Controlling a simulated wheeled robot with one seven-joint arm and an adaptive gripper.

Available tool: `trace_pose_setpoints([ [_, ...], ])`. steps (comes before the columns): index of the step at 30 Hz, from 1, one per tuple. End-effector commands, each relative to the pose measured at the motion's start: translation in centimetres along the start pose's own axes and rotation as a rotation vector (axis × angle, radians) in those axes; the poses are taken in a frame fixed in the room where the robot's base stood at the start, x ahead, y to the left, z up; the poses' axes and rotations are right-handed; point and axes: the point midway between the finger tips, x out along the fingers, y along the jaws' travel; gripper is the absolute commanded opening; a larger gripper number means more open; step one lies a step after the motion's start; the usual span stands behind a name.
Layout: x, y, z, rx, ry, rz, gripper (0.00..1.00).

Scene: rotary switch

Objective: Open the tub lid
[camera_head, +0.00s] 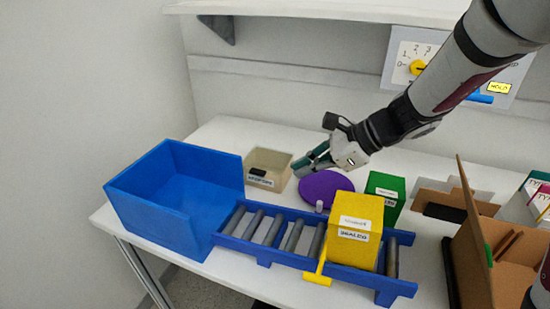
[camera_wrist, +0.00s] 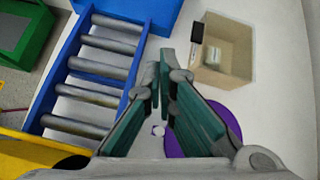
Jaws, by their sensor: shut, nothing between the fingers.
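A flat purple disc (camera_head: 325,187) lies on the white table behind the roller rack. I cannot tell whether it is the tub lid, and no tub shows clearly under it. In the wrist view the purple disc (camera_wrist: 223,115) is partly hidden behind my fingers. A small white knob (camera_head: 319,206) stands by the disc's front edge; it also shows in the wrist view (camera_wrist: 158,129). My gripper (camera_head: 302,167) is shut and empty, above the table just behind and left of the disc. In the wrist view its fingertips (camera_wrist: 163,70) meet between the rack and the beige box.
An open beige box (camera_head: 284,172) with a label stands left of my gripper. A large blue bin (camera_head: 128,207) is farther left. The blue roller rack (camera_head: 270,247) carries a yellow box (camera_head: 357,223). A green box (camera_head: 388,190) and cardboard boxes crowd the right; a dial panel (camera_head: 403,50) is on the wall.

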Motion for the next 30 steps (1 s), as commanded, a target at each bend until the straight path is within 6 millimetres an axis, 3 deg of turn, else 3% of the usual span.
trace_pose_setpoints([
  [1,1.6,-1.1,-1.3,0.072,-0.013,-0.01,0.0],
  [3,2.8,-2.2,-2.3,0.153,-0.029,-0.028,0.0],
  [8,4.1,-3.6,-3.4,0.25,-0.048,-0.051,0.0],
  [14,5.8,-3.8,-3.4,0.261,-0.052,-0.052,0.0],
  [24,11.6,-4.1,-3.2,0.259,-0.05,-0.05,0.0],
  [30,13.6,-4.2,-3.1,0.258,-0.05,-0.052,0.0],
])
